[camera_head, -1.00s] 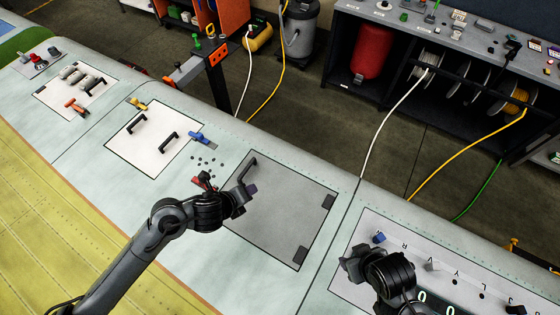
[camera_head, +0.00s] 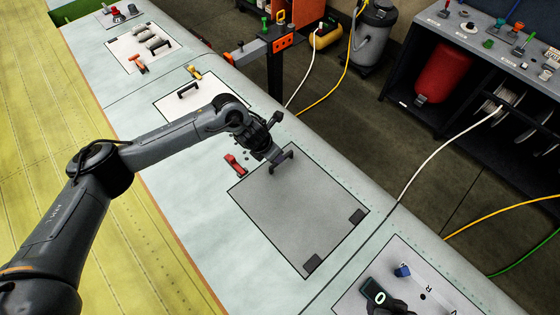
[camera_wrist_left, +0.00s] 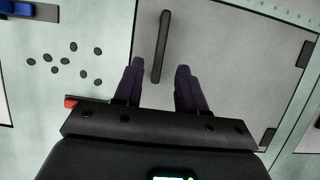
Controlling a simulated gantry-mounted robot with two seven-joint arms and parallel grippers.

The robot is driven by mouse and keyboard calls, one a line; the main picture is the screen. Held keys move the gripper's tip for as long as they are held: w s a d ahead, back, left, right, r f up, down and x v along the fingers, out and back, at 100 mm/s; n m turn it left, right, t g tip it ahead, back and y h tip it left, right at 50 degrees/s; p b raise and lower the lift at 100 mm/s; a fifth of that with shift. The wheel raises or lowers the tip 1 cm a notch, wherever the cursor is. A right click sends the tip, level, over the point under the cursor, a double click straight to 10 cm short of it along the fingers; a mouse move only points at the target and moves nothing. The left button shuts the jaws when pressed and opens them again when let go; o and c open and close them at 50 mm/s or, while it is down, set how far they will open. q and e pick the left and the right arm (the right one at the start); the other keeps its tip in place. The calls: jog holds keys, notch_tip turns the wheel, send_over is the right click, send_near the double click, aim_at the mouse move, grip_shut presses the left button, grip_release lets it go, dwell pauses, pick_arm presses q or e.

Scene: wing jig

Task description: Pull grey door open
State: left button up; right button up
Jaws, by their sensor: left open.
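The grey door (camera_head: 300,215) lies shut and flush in the pale wing skin, with two dark hinges along its lower right side. Its black bar handle (camera_head: 288,160) stands near the upper left edge; it also shows in the left wrist view (camera_wrist_left: 162,40). My left gripper (camera_head: 277,155) is open at the handle. In the left wrist view its two dark fingers (camera_wrist_left: 159,66) are spread to either side of the handle's near end, with no visible grip on it. Part of my right arm shows at the bottom edge; its fingers cannot be made out.
A red latch (camera_head: 235,163) sits beside the door's left corner. A white panel with a black handle (camera_head: 188,91) lies beyond my left arm. A panel with a blue knob (camera_head: 402,271) is at the lower right. Workbench and cables stand beyond the wing.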

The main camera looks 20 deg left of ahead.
pick_arm(q)
jog(key=shift+b+x, duration=1.95)
jog(key=shift+x, duration=1)
pick_arm(e)
jog(key=shift+f, duration=2.5)
pick_arm(q)
jog(key=shift+c, duration=0.3)
grip_shut()
jog(key=shift+r, duration=0.1)
